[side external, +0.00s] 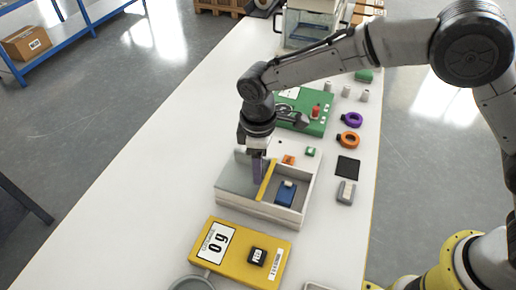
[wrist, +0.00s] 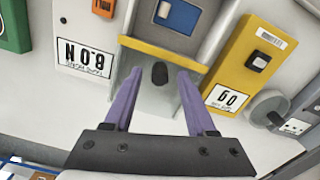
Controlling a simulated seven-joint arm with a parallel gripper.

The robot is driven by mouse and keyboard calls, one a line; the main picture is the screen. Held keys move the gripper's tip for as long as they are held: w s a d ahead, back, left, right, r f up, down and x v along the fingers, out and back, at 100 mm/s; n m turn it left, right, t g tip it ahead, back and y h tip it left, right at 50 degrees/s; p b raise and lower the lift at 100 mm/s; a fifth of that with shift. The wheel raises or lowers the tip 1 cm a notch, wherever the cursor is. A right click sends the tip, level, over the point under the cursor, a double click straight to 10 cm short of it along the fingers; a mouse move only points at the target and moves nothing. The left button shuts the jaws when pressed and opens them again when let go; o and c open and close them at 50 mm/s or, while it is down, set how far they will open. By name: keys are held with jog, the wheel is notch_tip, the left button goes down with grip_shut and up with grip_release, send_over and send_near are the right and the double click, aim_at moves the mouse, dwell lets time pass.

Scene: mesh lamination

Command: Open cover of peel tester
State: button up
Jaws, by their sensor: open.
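The peel tester (side external: 258,211) is a pale box on the white bench, with a grey panel that looks like its cover (side external: 236,180) over the left part. A yellow bar (side external: 266,180) runs along the panel's edge; it also shows in the wrist view (wrist: 165,53). A dark knob (wrist: 159,75) stands on the panel beside the bar. My gripper (side external: 259,180) points down over the panel. In the wrist view its purple fingers (wrist: 160,78) are apart, one on each side of the knob. Whether they touch the panel is unclear.
A blue block (side external: 286,193) sits in the tester's uncovered part. A yellow scale (side external: 240,253) reading 0 g stands close in front. A green device (side external: 306,110) is behind. Purple (side external: 352,120) and orange (side external: 348,140) rings lie at the right; the bench's left side is clear.

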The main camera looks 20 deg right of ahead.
notch_tip(320, 180, up, 14)
jog(key=shift+f, duration=0.2)
dwell(0.5)
jog(key=w+d+r+m+t, duration=0.1)
jog(key=d+r+m, duration=0.1)
jog(key=d+r, duration=0.65)
jog(key=s+d+r+m+t+y, duration=0.1)
jog(key=s+d+r, duration=0.25)
jog(key=d, duration=0.25)
jog(key=s+d+r+m+t, duration=0.1)
jog(key=s+d+r+m, duration=0.2)
jog(key=d, duration=0.4)
jog(key=s+d+f+m+t, duration=0.2)
jog(key=s+d, duration=0.6)
jog(key=s, duration=0.4)
jog(key=s+d+f+m+h, duration=0.1)
jog(key=s+f+m, duration=0.3)
jog(key=s+f, duration=0.3)
jog(key=shift+d+f+t, duration=0.2)
jog(key=shift+f+t, duration=0.1)
jog(key=shift+f, duration=0.6)
